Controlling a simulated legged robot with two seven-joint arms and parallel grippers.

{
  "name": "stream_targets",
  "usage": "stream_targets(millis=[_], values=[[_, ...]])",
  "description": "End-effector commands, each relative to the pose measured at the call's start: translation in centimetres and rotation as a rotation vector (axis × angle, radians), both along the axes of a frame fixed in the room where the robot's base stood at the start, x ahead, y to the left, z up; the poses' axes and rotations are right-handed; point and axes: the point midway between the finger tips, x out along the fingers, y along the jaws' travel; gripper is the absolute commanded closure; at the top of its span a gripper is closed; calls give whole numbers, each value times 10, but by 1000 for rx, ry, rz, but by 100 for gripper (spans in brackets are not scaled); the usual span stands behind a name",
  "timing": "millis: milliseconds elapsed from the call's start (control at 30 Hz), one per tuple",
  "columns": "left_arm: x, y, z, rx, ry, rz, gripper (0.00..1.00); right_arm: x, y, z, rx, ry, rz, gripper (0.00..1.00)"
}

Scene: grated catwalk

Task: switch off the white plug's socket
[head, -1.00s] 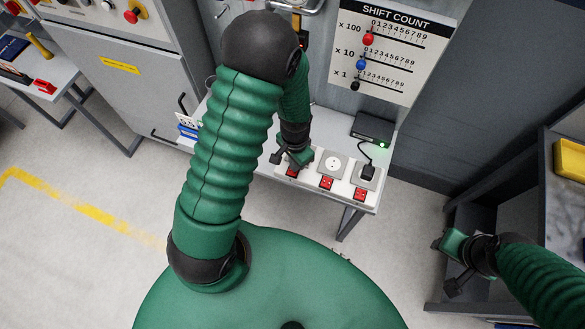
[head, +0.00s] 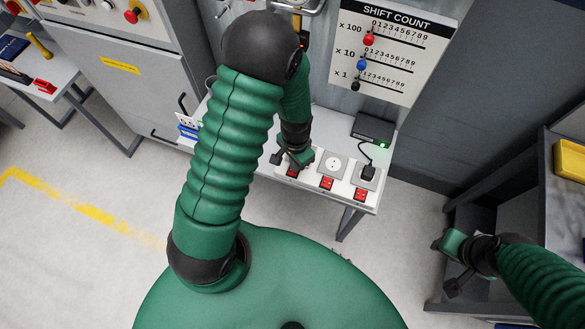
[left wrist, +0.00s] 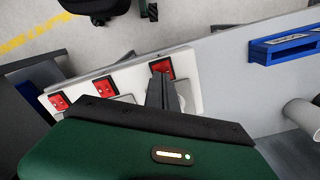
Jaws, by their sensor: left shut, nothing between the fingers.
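The white socket strip (head: 346,185) lies on the bench with a row of sockets and red switches. Its left switch (head: 292,173) shows just below my left gripper (head: 291,167); the middle switch (head: 326,183) and right switch (head: 360,195) are clear. A black plug (head: 367,173) sits in the right socket. In the left wrist view, the shut fingers (left wrist: 162,80) are at the switch (left wrist: 163,67); contact is unclear. My right gripper (head: 447,265) is away at right, its jaws unclear.
A black box with a green light (head: 373,130) stands behind the strip, its cable running to the black plug. A blue holder (left wrist: 285,46) lies along the bench. The shift count board (head: 392,50) hangs above. A grey shelf (head: 545,215) stands near my right arm.

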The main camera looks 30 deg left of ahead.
Motion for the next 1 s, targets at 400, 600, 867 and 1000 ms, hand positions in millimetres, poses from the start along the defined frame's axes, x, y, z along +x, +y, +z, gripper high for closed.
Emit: stream_targets(millis=[400, 600, 867, 1000], values=[[0, 0, 0, 0, 0, 0, 100, 0, 0, 0, 0, 0, 0, 64], [0, 0, -3, 0, 0, 0, 100, 0, 0, -3, 0, 0, 0, 64], [0, 0, -7, 0, 0, 0, 100, 0, 0, -5, 0, 0, 0, 64], [0, 0, -10, 0, 0, 0, 100, 0, 0, -7, 0, 0, 0, 64]])
